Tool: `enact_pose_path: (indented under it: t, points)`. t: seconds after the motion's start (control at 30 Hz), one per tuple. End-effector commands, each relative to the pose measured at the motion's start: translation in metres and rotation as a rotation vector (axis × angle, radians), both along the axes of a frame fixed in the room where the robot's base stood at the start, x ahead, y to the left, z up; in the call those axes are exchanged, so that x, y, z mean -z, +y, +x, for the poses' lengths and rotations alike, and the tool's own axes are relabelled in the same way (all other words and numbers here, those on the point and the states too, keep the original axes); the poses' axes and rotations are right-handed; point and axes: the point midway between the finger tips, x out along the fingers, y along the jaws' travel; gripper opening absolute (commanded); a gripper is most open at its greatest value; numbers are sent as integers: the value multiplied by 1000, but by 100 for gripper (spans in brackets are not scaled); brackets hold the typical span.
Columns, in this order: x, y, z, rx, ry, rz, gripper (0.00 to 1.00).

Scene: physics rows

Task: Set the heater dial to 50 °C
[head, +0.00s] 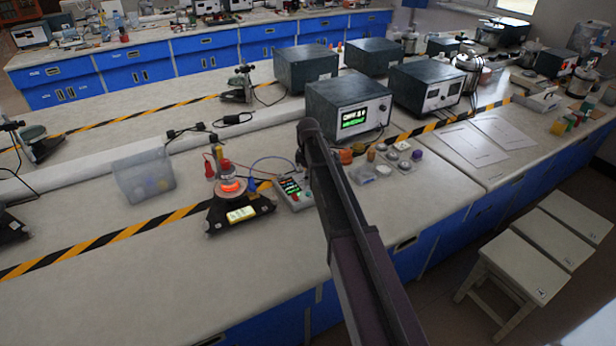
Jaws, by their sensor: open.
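A small heater (229,190) with a glowing orange-red top stands on a dark base on the near bench, left of my arm. A pale yellow lit panel (241,214) is on its front. Just right of it lies a grey control box (291,189) with a lit display showing green and red characters. The dial and its setting are too small to make out. My arm reaches up from the bottom right, its upper end just right of the control box in the picture. I cannot see my gripper's fingers.
A clear plastic bin (144,176) stands left of the heater. Behind are instrument boxes, one with a green display (354,118). Small jars (384,169) stand right of my arm. Cables run behind the heater. The front bench top (130,285) is clear. Stools (520,250) stand at right.

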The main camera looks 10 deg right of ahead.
Motion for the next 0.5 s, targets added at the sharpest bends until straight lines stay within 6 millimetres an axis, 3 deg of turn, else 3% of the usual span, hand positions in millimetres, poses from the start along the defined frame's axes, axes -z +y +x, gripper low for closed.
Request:
enact_pose_path:
  t: [0.1, 0.5]
  points:
    - [-4, 0, 0, -64, 0, 0, 75]
    - [-40, 0, 0, -57, 0, 0, 75]
